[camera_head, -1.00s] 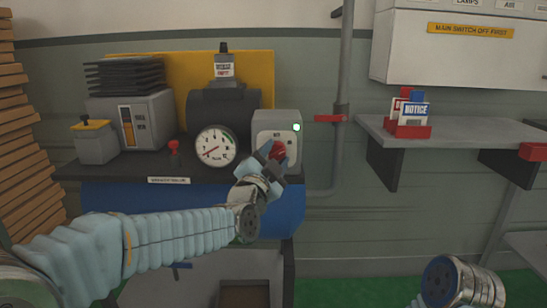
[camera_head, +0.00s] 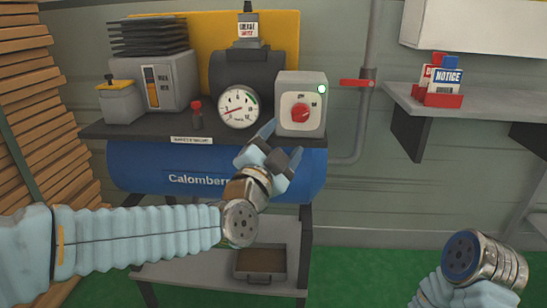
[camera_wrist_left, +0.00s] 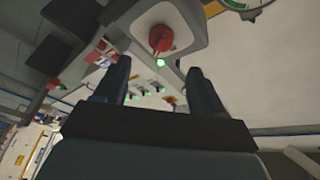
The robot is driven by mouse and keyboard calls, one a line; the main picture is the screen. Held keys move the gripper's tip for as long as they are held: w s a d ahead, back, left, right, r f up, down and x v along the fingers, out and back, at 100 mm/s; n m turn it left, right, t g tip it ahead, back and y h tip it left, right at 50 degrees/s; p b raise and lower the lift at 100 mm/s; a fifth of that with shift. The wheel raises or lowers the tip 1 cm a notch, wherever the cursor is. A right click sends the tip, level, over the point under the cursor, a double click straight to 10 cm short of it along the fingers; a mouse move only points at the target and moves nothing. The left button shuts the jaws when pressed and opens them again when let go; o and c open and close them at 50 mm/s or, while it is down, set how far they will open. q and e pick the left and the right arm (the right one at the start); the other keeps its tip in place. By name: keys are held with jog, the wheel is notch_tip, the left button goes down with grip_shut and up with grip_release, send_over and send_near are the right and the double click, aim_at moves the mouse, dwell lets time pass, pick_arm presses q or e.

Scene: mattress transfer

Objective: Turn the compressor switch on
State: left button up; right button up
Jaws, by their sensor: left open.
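The compressor switch box (camera_head: 313,92) is a grey box on the right end of the compressor's top. Its red rotary knob (camera_head: 300,113) is on the front face, and a green light (camera_head: 321,89) glows at its upper right. My left gripper (camera_head: 281,145) is open and empty, just below and in front of the box, apart from the knob. In the left wrist view the red knob (camera_wrist_left: 161,38) shows beyond and above the two spread fingers (camera_wrist_left: 160,88). My right arm's wrist end shows at lower right; no right fingers are visible.
The blue tank (camera_head: 140,165) sits under the compressor's dark top. A pressure gauge (camera_head: 238,106) and a red-topped valve (camera_head: 196,110) stand left of the box. A red-handled pipe valve (camera_head: 356,83) and a wall shelf (camera_head: 405,100) are to the right.

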pick_arm(q)
jog(key=v, duration=0.4)
jog(key=shift+s+f, duration=0.1)
jog(key=shift+s, duration=0.15)
notch_tip(320, 180, down, 34)
jog(key=w+a+n+g+y, duration=0.3)
jog(key=n+g, duration=0.3)
jog(key=g, duration=0.2)
jog(key=s+a+f+n+g, duration=0.3)
jog(key=s+f+n+g, duration=0.6)
jog(key=s+f, duration=1.2)
notch_tip(320, 180, down, 4)
jog(key=shift+a+f+g+h, duration=0.15)
jog(key=shift+g+h, duration=0.15)
jog(key=shift+g, duration=0.3)
